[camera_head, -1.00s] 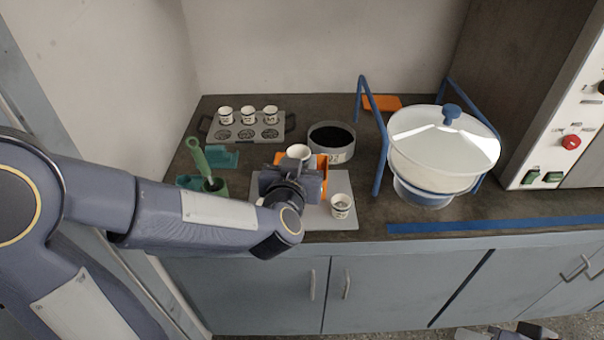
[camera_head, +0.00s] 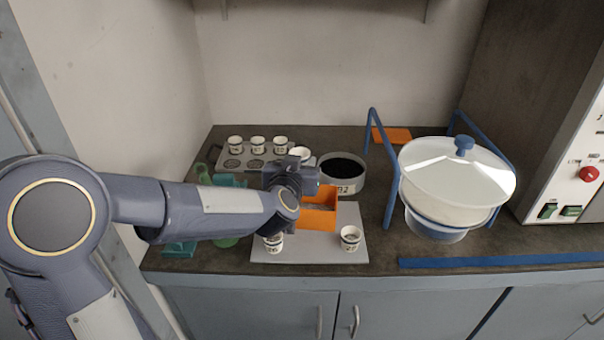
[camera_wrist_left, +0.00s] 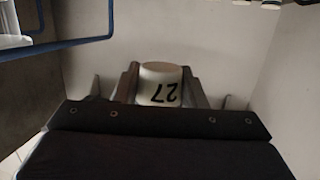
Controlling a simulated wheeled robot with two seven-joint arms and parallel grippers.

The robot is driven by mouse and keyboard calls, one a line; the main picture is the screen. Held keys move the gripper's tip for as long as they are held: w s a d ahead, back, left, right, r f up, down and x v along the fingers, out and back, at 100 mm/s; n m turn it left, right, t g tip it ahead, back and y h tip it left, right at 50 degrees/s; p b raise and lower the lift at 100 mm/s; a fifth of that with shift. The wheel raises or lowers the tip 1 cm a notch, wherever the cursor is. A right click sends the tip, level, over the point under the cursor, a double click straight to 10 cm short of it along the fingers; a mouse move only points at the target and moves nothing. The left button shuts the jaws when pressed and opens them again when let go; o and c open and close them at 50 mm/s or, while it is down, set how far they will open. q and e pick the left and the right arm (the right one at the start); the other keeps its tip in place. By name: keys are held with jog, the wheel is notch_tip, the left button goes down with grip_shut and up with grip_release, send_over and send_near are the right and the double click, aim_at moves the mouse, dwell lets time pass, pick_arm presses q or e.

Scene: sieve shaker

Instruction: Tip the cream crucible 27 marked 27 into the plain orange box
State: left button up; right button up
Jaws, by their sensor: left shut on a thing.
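The cream crucible 27 (camera_wrist_left: 160,84) is between the fingers of my left gripper (camera_wrist_left: 163,88) in the left wrist view, its black 27 upside down there. In the head view its pale rim (camera_head: 299,152) shows just behind my left gripper (camera_head: 300,168), and the rest is hidden. My left gripper is shut on it, raised above the bench. Its tilt is hard to tell. The plain orange box (camera_head: 318,217) stands on a grey plate (camera_head: 312,253), just below and right of the gripper in the head view. The gripper and wrist cover part of its left side.
Two other white crucibles stand on the plate, at front left (camera_head: 273,245) and right (camera_head: 350,238). A dark-filled round sieve (camera_head: 342,187) stands behind the box. A rack (camera_head: 233,177) with several crucibles is at back left. The sieve shaker (camera_head: 452,190) stands right.

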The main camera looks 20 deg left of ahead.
pick_arm(q)
jog(key=shift+w+a+f, duration=0.1)
jog(key=shift+w+a, duration=0.35)
jog(key=shift+w, duration=0.4)
jog(key=m+t+b, duration=0.1)
jog(key=m, duration=0.6)
jog(key=f+m+t+b, duration=0.1)
jog(key=m+t+b, duration=0.1)
jog(key=m, duration=0.5)
jog(key=m+t+b, duration=0.1)
jog(key=m+t, duration=0.1)
jog(key=m, duration=0.6)
jog(key=shift+d+f+h+b, duration=0.1)
jog(key=shift+f+h+b, duration=0.2)
jog(key=shift+f, duration=0.05)
